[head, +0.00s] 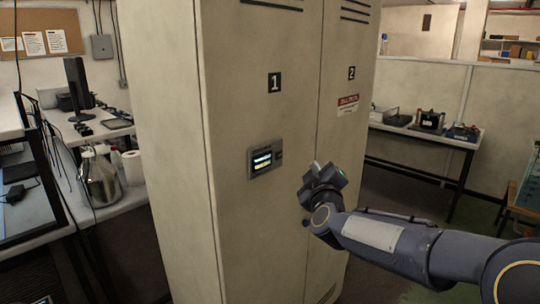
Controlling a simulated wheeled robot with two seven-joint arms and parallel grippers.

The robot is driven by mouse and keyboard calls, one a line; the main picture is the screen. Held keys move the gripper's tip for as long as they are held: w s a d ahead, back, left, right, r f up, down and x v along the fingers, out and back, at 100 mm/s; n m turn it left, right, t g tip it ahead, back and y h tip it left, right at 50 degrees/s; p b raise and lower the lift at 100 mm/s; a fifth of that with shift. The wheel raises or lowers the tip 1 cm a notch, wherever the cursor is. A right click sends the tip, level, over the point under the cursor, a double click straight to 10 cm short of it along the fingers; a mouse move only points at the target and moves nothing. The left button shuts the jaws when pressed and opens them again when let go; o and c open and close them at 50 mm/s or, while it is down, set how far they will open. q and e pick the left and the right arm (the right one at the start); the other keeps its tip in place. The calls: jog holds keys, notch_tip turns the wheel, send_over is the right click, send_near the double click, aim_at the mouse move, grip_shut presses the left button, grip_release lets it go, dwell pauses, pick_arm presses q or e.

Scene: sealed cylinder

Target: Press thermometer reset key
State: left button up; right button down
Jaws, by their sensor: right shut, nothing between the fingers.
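A small grey panel with a lit display (264,158) is set in the front of the tall beige cabinet's door marked 1. It looks like the thermometer unit; its keys are too small to make out. My right gripper (318,178) is shut and empty, just right of the panel and a little lower in the picture, in front of the cabinet. A gap shows between it and the panel; I cannot tell its distance from the door. My left gripper is not in view.
The beige cabinet (240,220) fills the middle, with a second door marked 2 at right. A cluttered desk (120,200) stands at left with a metal canister (98,178). A workbench (430,135) with equipment stands behind at right.

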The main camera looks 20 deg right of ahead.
aim_at(279, 155)
jog(key=w+a+p, duration=0.1)
jog(key=w+a, duration=0.2)
jog(key=w, duration=0.5)
jog(key=shift+a, duration=0.2)
dwell(0.3)
jog(key=shift+p, duration=0.3)
dwell(1.6)
jog(key=shift+w+a+p, duration=0.15)
jog(key=shift+w+p, duration=0.2)
jog(key=shift+w, duration=0.05)
